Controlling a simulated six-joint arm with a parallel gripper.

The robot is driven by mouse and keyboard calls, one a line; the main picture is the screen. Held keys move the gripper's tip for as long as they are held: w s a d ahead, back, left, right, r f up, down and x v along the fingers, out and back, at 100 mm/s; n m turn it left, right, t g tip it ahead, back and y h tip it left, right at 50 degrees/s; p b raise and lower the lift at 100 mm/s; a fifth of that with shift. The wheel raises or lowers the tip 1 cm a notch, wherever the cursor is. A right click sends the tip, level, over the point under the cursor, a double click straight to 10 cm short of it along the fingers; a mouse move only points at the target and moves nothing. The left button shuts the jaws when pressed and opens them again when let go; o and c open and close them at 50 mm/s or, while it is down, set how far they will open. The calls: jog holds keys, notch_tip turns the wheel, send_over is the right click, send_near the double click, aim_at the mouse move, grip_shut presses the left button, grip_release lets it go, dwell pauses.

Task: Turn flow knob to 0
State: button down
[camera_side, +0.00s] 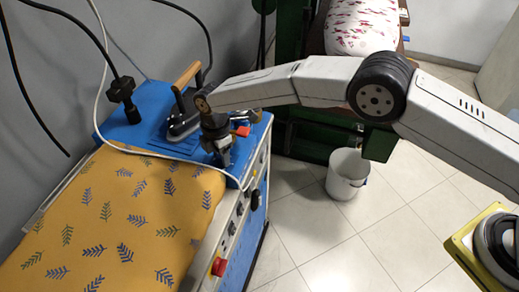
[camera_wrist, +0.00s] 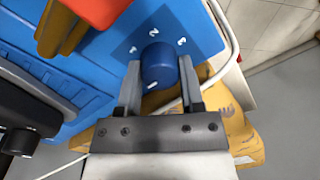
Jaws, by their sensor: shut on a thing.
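The flow knob (camera_wrist: 160,60) is a round blue knob on a blue panel in the wrist view. The white digits 1, 2 and 3 stand around its far side, and I see no 0. A short white mark shows at the knob's near, lower-left edge. My gripper (camera_wrist: 159,72) is shut on the knob, one finger on each side. In the side view my gripper (camera_side: 222,152) points down at the right part of the blue table end (camera_side: 122,128), and the knob is hidden behind it.
An iron (camera_side: 182,122) with a wooden handle stands just left of my gripper. A red-orange part (camera_side: 242,131) is close behind it. A yellow leaf-patterned ironing pad (camera_side: 120,215) lies in front. A white cable crosses nearby. A white bucket (camera_side: 346,174) stands on the floor.

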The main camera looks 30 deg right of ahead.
jog(key=shift+c, duration=1.1)
grip_release()
jog(key=shift+w+r, duration=0.2)
jog(key=shift+r, duration=3.7)
